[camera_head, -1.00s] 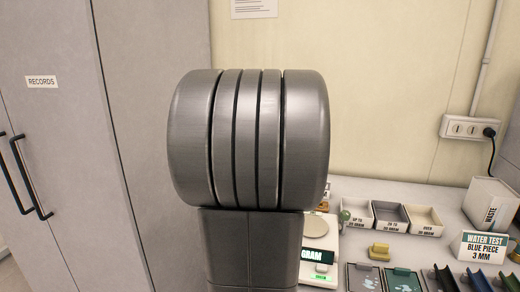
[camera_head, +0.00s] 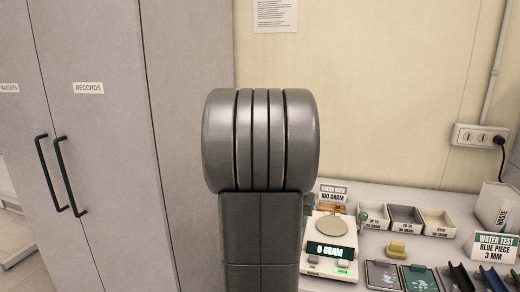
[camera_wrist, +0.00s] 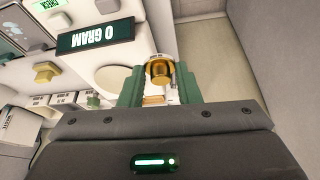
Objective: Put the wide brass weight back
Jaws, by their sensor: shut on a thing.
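The brass weight (camera_wrist: 160,70) shows in the wrist view as a short golden cylinder between the two green fingers of my gripper (camera_wrist: 159,80). The gripper is shut on it. In the head view my own arm fills the middle and hides the gripper and the weight. A sign reading 100 gram (camera_head: 333,194) stands at the back of the bench with an orange-brown piece (camera_head: 332,209) in front of it, partly hidden by my arm. The scale (camera_head: 331,228) has an empty round pan, and its display (camera_head: 330,249) reads 0 GRAM.
Three labelled bins (camera_head: 405,217) stand right of the scale. A yellow block (camera_head: 397,250) and dark trays (camera_head: 418,278) lie in front of them. Grey cabinets (camera_head: 95,130) stand at the left.

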